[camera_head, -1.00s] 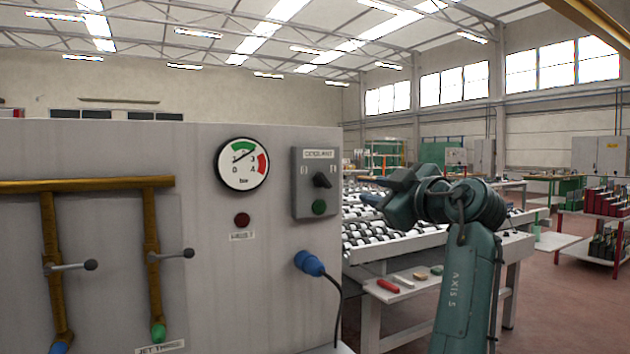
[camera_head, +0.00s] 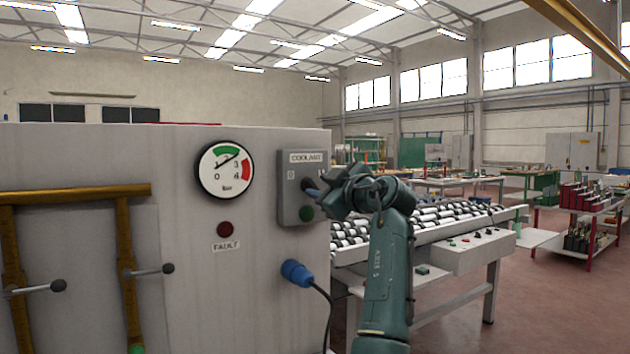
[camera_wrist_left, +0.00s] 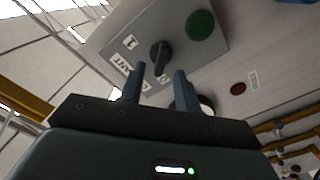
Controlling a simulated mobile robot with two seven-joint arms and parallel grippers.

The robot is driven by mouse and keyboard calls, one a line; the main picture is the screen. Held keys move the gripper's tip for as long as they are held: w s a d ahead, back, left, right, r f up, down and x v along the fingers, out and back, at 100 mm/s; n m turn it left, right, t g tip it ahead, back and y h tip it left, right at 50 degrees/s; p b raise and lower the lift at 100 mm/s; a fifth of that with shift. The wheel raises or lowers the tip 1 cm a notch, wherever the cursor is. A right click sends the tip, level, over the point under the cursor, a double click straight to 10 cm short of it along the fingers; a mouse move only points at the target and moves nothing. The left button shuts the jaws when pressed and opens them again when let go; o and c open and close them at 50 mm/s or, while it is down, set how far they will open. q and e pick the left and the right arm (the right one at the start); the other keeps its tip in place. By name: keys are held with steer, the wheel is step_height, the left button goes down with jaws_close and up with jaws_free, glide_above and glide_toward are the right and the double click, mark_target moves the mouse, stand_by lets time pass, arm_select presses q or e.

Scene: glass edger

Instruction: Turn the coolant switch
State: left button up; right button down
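The coolant switch is a black knob (camera_wrist_left: 160,56) on a grey box (camera_head: 290,205) labelled COOLANT, with 0 and I marks and a green button (camera_wrist_left: 200,25). In the head view my left gripper (camera_head: 312,189) is in front of the box and mostly covers the knob. In the left wrist view the two blue fingers (camera_wrist_left: 160,70) are apart, with the knob between and just beyond their tips. I see no clear contact with the knob. My right gripper is not in view.
A pressure gauge (camera_head: 226,170), a red fault lamp (camera_head: 225,229) and a blue plug (camera_head: 296,272) with a hanging cable are on the same panel. Brown pipes (camera_head: 75,193) with lever handles are at left. A roller table (camera_head: 440,255) stands behind my arm.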

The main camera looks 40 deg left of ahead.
mark_target(313, 185)
arm_select(q)
steer(key=shift+x, duration=1.55)
jaws_close()
